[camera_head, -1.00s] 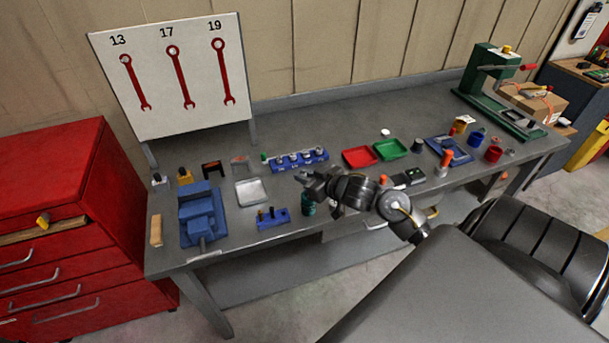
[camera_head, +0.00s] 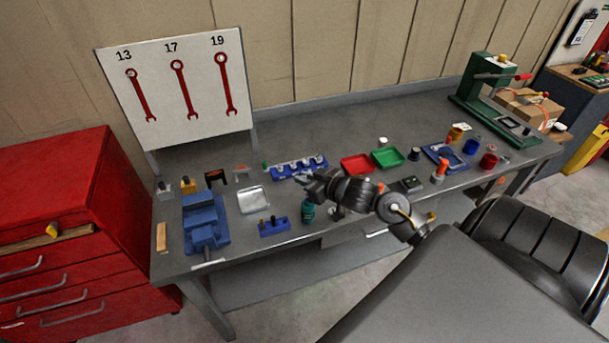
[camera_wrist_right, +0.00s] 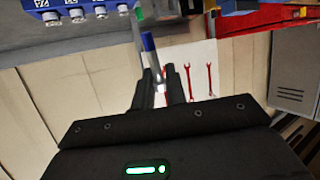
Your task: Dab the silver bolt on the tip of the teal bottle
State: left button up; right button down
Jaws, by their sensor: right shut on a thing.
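My right gripper (camera_head: 303,179) is above the near side of the workbench, just in front of a blue socket rail. In the right wrist view its fingers (camera_wrist_right: 162,92) are shut on a slim silver bolt (camera_wrist_right: 157,76). A blue section (camera_wrist_right: 148,42) shows at the bolt's far end. The teal bottle (camera_head: 308,212) stands upright on the bench, just below my gripper in the head view. The bolt appears apart from it. The bottle's tip is partly hidden by the gripper. My left gripper is not in view.
The blue socket rail (camera_head: 284,173) lies behind my gripper. A blue block (camera_head: 267,229) with small pegs, a silver tray (camera_head: 241,201) and a blue vise (camera_head: 206,230) are to the left. Red (camera_head: 352,166) and green (camera_head: 384,160) trays lie to the right. The back of the bench is clear.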

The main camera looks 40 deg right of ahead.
aim_at(305, 176)
jog(key=shift+r+p, duration=0.5)
jog(key=shift+r, duration=0.35)
jog(key=shift+r+p, duration=0.45)
jog(key=shift+r, duration=0.4)
